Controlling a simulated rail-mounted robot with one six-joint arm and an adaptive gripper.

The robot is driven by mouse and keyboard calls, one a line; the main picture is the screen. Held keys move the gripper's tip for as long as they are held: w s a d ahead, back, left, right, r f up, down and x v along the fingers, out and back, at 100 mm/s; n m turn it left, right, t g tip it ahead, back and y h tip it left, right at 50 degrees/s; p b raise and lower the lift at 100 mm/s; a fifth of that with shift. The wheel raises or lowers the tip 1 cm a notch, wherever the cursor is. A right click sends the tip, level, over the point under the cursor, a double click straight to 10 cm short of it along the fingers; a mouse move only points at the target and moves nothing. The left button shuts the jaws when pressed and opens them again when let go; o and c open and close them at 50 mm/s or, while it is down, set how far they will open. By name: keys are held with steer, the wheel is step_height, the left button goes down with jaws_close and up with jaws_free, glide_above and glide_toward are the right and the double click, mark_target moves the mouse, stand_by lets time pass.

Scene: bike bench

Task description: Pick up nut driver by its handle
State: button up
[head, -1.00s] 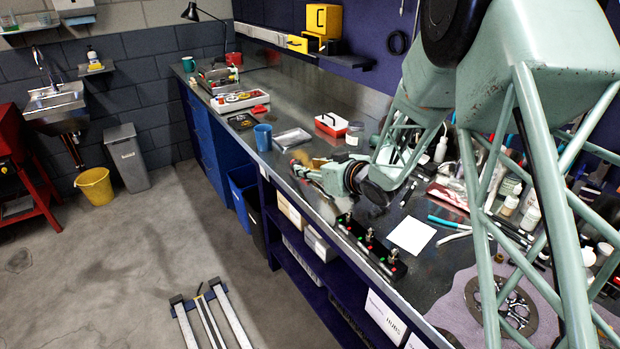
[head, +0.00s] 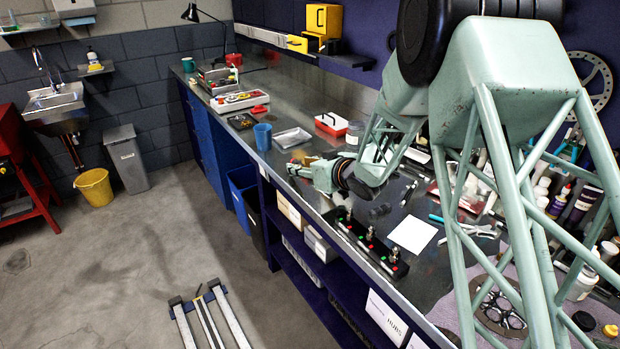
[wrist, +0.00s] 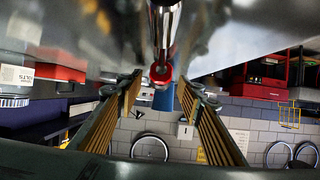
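My gripper (head: 298,168) is low over the bench, just right of the blue cup and metal tray, pointing toward the far end. In the wrist view my gripper (wrist: 160,92) is open, its two ribbed tan pads wide apart. A shiny metal shaft with a red end (wrist: 162,74) comes down from the top of that view, between the finger lines. It may be the nut driver, but I cannot tell for sure. No contact with either pad shows. I cannot make out the nut driver or its handle in the head view.
A blue cup (head: 262,137), a metal tray (head: 292,138) and a red-and-white box (head: 331,124) stand beyond my gripper. A black strip with several metal posts (head: 368,245) lies along the front edge, beside a white card (head: 412,234). The bench's right side is crowded.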

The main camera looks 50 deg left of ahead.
steer(key=shift+a, duration=0.1)
stand_by(0.5)
steer(key=c, duration=1)
